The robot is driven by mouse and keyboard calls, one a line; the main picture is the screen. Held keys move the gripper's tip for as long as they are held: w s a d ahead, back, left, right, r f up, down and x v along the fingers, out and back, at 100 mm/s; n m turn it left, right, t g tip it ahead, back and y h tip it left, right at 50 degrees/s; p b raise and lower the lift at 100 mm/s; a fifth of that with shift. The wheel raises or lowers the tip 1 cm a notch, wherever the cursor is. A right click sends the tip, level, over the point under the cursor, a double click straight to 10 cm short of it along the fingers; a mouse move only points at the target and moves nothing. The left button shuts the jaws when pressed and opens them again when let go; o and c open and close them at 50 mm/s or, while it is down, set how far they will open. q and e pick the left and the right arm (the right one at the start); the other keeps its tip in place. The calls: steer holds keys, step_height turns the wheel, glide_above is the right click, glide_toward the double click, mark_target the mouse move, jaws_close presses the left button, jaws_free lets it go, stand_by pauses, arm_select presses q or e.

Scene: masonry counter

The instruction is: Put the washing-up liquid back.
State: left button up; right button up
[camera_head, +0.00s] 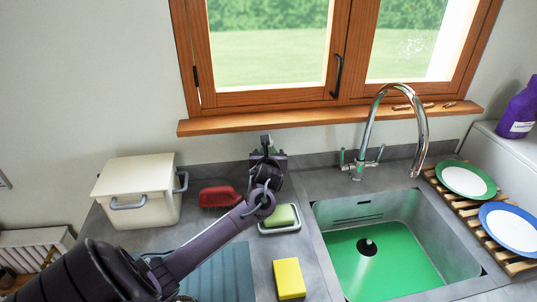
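A purple bottle with a white label (520,112) stands at the far right edge on a white surface, partly cut off by the frame. I cannot tell whether it is the washing-up liquid, and no other bottle is clearly visible. My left arm comes in from the lower left across the counter. My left gripper (266,146) is near the back wall, below the window sill and left of the tap, far from the purple bottle. Its fingers are small and dark, so I cannot tell whether they are open or hold anything. My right gripper is not in view.
A cream lidded box (138,192), a red brush (217,197), a soap dish with a green block (281,216) and a yellow sponge (289,279) are on the counter. A green-bottomed sink (375,265) with a tall tap (422,130) and a plate rack (465,212) are right.

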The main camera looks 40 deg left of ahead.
arm_select(q)
steer(key=shift+f, duration=0.4)
steer(key=o, duration=1.2)
steer(key=shift+f, duration=0.15)
steer(key=b+v, duration=0.1)
steer(key=v, duration=1.1)
